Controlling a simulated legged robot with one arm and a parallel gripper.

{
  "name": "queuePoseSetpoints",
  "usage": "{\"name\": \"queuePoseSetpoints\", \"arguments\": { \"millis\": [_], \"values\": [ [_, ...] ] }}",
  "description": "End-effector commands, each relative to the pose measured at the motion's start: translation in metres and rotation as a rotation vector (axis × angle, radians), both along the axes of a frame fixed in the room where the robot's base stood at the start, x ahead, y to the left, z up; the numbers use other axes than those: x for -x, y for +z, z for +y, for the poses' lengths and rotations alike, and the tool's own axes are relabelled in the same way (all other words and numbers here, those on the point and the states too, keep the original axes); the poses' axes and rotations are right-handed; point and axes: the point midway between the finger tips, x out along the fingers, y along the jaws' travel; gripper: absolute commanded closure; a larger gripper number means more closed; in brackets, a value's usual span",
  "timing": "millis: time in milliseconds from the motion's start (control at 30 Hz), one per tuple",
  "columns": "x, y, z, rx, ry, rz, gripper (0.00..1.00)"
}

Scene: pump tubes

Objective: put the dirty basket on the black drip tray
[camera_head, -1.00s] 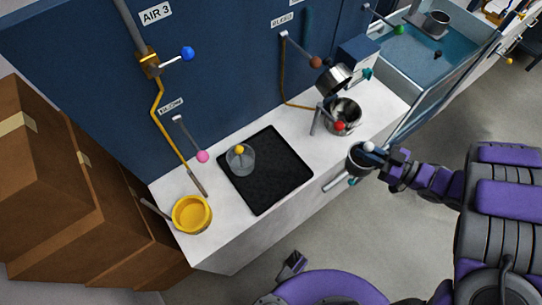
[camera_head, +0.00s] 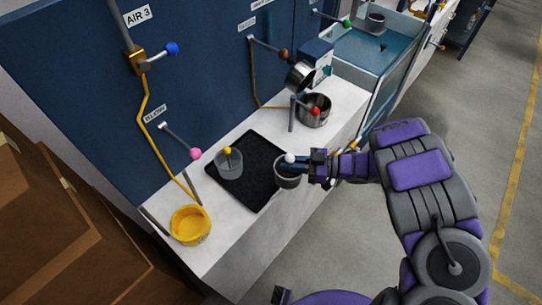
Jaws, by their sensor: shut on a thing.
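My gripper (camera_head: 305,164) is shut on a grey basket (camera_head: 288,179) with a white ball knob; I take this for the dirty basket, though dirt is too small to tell. The basket is upright at the right edge of the black drip tray (camera_head: 252,192) and hides part of that edge. I cannot tell whether it touches the tray or hangs just above it. A clear grey cup (camera_head: 229,166) with a yellow ball knob stands on the tray's left part.
A yellow pot (camera_head: 190,225) stands at the counter's near left end. A steel pot (camera_head: 315,112) with a red knob stands behind the tray, under a tilted steel cup (camera_head: 300,76). A blue sink (camera_head: 365,50) lies farther back. Brown boxes (camera_head: 60,225) stand at left.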

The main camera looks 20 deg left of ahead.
Motion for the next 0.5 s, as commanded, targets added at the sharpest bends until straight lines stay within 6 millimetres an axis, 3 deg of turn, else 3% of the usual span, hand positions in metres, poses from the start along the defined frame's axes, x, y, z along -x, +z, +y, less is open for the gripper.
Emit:
{"name": "queuePoseSetpoints", "arguments": {
  "millis": [200,500],
  "values": [
    [-0.034,-0.006,0.039,-0.004,0.004,-0.002,1.00],
    [-0.055,-0.007,0.058,-0.001,0.000,-0.001,1.00]
  ]
}}
